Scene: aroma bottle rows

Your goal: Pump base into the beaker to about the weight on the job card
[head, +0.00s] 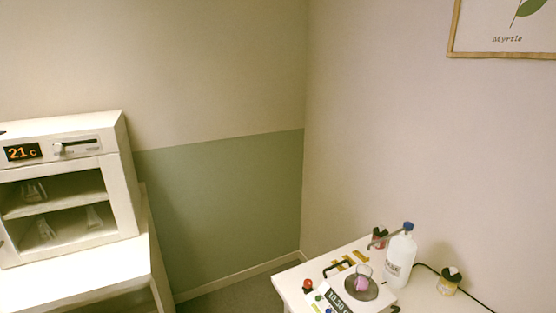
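A small clear beaker (364,270) with something pink in its lower part stands on the round dark pan of a white scale (384,293). The scale's dark display (340,302) seems to read about 10.30, but its end is cut off. A white bottle (400,258) with a blue cap stands upright behind and to the right of the beaker. I cannot make out a job card. Neither of my grippers is in view.
A dark cable runs along the right. A white cabinet (122,185) showing 21c stands left, with a floor gap between.

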